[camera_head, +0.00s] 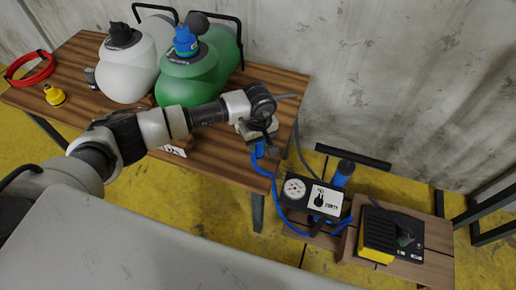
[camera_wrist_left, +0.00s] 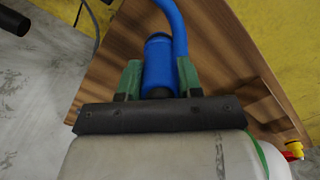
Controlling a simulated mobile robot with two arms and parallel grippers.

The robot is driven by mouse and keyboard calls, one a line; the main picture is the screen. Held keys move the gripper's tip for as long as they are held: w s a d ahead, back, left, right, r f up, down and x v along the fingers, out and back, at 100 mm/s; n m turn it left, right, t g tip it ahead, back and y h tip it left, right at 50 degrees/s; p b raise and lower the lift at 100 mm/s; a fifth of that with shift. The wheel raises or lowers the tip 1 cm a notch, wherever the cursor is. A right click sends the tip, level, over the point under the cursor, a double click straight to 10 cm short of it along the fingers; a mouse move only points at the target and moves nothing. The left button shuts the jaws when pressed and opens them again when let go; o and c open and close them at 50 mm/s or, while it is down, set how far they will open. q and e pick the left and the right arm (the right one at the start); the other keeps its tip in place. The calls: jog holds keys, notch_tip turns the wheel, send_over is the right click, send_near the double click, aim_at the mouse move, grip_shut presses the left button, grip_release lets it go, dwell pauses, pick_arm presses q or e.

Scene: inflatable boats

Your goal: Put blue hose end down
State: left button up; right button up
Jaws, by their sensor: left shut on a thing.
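My left gripper (camera_head: 258,138) is over the right end of the wooden table (camera_head: 215,158). In the left wrist view, its two green-padded fingers (camera_wrist_left: 158,78) close on both sides of the blue hose end (camera_wrist_left: 158,60). The blue hose (camera_wrist_left: 176,18) runs off from it over the wood surface. In the head view the hose (camera_head: 272,178) hangs over the table edge and leads down to the gauge box (camera_head: 312,194). The hose end itself is mostly hidden by the gripper there. I cannot tell whether it touches the table. My right gripper is not in view.
A white inflatable (camera_head: 128,75) and a green inflatable (camera_head: 190,80) with a blue valve cap (camera_head: 186,40) stand on the table. A yellow fitting (camera_head: 54,95) and a red hose coil (camera_head: 30,69) lie left. A yellow-black device (camera_head: 380,236) sits on a low wooden stand (camera_head: 435,262).

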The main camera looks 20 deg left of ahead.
aim_at(258, 150)
pick_arm(q)
notch_tip(258, 150, down, 4)
jog(key=shift+r, duration=0.1)
jog(key=shift+f, duration=0.2)
jog(key=o, duration=0.5)
jog(key=shift+f, duration=0.1)
jog(key=o, duration=0.5)
jog(key=shift+r, duration=0.25)
notch_tip(258, 150, up, 12)
jog(key=shift+a+f, duration=0.1)
